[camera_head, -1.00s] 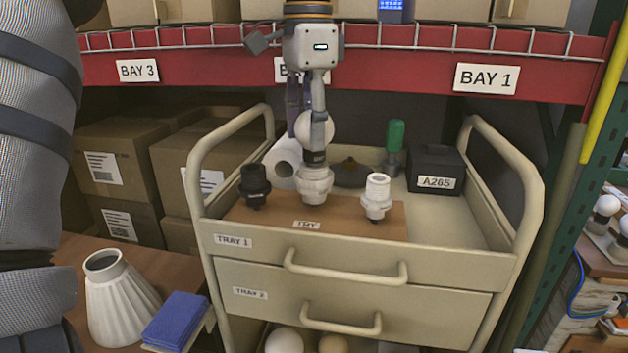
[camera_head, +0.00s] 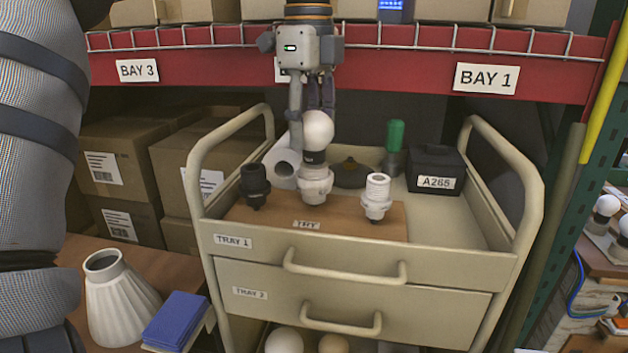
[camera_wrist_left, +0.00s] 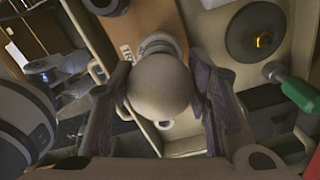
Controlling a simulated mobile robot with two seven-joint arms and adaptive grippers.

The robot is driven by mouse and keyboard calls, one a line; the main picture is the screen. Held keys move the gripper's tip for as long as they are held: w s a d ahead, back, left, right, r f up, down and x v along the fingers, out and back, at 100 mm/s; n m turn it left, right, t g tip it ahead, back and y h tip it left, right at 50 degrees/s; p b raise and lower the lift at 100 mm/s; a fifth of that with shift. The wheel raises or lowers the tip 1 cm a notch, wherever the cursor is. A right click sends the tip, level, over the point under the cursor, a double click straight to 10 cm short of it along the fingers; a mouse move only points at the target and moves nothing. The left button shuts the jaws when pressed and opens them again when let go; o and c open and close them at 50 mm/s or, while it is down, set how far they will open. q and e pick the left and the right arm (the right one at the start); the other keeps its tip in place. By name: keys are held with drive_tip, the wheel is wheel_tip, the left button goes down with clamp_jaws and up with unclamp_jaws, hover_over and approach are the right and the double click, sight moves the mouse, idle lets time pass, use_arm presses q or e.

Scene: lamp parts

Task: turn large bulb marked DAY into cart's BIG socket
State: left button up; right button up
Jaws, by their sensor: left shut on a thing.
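The large white bulb (camera_head: 318,130) stands upright over the middle white socket (camera_head: 316,184) on the cart's wooden board. Its dark collar meets the socket's top; how deep it sits I cannot tell. No DAY mark is legible. My left gripper (camera_head: 311,122) comes down from above and is shut on the bulb, a finger at its left and another partly hidden behind it. In the left wrist view the bulb (camera_wrist_left: 160,85) lies between both fingers, with the pale socket ring (camera_wrist_left: 158,43) beyond it.
A black socket (camera_head: 255,184) and a smaller white socket (camera_head: 377,197) flank the middle one. The red shelf beam (camera_head: 400,71) crosses behind my gripper.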

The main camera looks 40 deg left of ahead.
use_arm(q)
drive_tip(key=m, duration=0.6)
drive_tip(key=shift+w+f+m, duration=0.2)
drive_tip(key=shift+w+m, duration=0.05)
drive_tip(key=shift+m, duration=0.15)
drive_tip(key=m, duration=0.7)
drive_tip(key=shift+w+d, duration=0.2)
drive_tip(key=o, duration=0.6)
drive_tip(key=shift+m, duration=0.6)
drive_tip(key=o, duration=0.5)
drive_tip(key=shift+c, duration=0.2)
